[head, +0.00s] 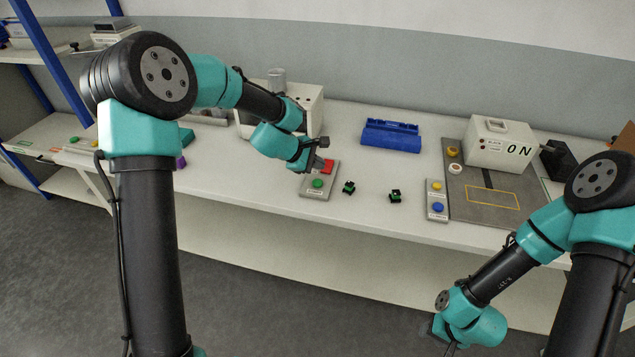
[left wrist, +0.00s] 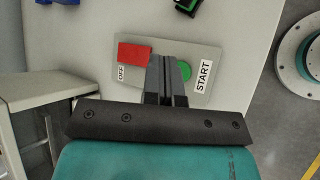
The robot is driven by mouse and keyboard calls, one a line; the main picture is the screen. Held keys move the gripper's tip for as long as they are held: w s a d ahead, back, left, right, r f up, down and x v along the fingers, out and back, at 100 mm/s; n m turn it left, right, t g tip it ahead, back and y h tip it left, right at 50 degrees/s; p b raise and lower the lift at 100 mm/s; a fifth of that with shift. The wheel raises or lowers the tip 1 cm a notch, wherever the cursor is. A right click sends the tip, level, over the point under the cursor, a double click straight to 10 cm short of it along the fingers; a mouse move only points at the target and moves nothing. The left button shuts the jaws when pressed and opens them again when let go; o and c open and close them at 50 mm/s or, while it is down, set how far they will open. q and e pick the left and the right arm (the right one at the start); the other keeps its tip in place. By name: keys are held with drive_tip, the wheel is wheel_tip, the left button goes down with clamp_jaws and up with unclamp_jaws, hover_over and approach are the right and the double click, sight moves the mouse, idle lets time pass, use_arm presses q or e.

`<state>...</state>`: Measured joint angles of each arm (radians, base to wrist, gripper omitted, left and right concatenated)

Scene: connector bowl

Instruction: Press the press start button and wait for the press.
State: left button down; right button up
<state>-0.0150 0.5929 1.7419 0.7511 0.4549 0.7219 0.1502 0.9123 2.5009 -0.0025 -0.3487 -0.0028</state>
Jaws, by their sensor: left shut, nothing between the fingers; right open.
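A grey button box (head: 311,191) stands on the table with a green button (head: 317,183) and a red block-like button (head: 327,167). In the left wrist view the green button (left wrist: 185,71) is beside the START label (left wrist: 203,76), and the red button (left wrist: 133,54) is beside the OFF label. My left gripper (head: 322,165) is shut and empty, over the box. In the left wrist view its fingertips (left wrist: 167,60) partly cover the green button; I cannot tell whether they touch it. My right gripper (head: 449,347) is open at the bottom edge, partly cut off, away from the table.
A white machine (head: 313,105) stands behind my left forearm. Two small green-black connectors (head: 348,187) (head: 395,196) lie right of the box. A blue tray (head: 391,135) is behind them. A second button box (head: 437,200) and a white ON box (head: 499,145) stand further right.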

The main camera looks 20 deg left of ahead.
sight(317, 183)
use_arm(q)
drive_tip(key=shift+f, duration=2)
idle(0.5)
drive_tip(key=shift+f, duration=0.4)
drive_tip(key=shift+f, duration=0.5)
idle(0.9)
idle(0.4)
drive_tip(key=shift+r, duration=0.95)
drive_tip(key=shift+r, duration=0.1)
drive_tip(key=shift+r, duration=2.4)
